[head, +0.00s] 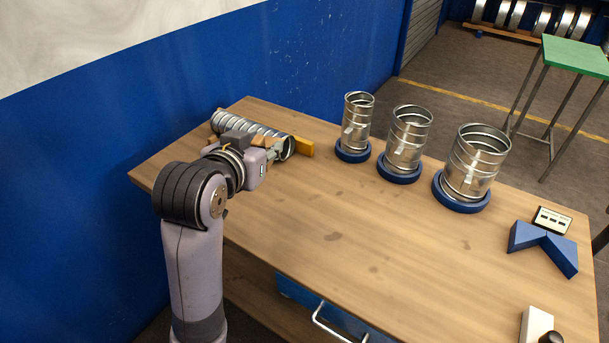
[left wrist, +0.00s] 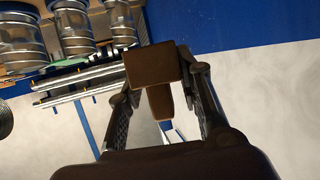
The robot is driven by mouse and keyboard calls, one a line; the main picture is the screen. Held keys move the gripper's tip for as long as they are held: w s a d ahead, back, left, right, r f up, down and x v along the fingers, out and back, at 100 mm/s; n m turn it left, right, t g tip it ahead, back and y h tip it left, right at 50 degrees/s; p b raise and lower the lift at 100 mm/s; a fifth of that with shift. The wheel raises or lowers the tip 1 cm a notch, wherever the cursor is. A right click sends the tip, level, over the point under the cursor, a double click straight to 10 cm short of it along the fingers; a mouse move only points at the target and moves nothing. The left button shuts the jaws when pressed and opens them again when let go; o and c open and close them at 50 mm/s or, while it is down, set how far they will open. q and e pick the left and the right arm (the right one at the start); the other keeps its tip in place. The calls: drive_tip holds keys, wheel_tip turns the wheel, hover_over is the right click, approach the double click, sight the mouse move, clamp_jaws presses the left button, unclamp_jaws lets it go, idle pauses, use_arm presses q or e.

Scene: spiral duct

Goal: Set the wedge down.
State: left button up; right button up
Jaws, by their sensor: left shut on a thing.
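My left gripper (head: 276,152) is over the back left of the wooden table, beside a lying spiral metal duct (head: 232,121). In the left wrist view it is shut on a brown wedge (left wrist: 152,66), which sits between its two fingers. In the head view the wedge is mostly hidden by the gripper and cannot be told apart clearly. A yellow-orange block (head: 304,147) lies at the duct's right end. Whether the held wedge touches the table or the duct, I cannot tell. My right gripper is not in view.
Three upright metal duct pieces (head: 357,122) stand on blue rings along the back of the table (head: 330,215). Blue angled blocks (head: 545,245) and a small panel (head: 552,220) are at the right. The table's middle is clear. A blue wall (head: 300,55) stands behind.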

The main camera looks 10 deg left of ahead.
use_arm(q)
drive_tip(key=w+d+f+m+h+p, duration=0.1)
drive_tip(key=w+f+m+h+p, duration=0.1)
drive_tip(key=w+f, duration=0.4)
drive_tip(key=shift+w+d+m+g+h, duration=0.35)
drive_tip(key=shift+w+m+h, duration=0.2)
drive_tip(key=shift+h, duration=0.25)
drive_tip(key=shift+f, duration=0.15)
drive_tip(key=p, duration=0.1)
hover_over(287, 222)
wheel_tip(287, 222, down, 18)
drive_tip(key=shift+w+f, duration=0.1)
drive_tip(key=shift+f+p, duration=0.3)
drive_tip(key=shift+p, duration=0.15)
drive_tip(key=shift+f, duration=0.4)
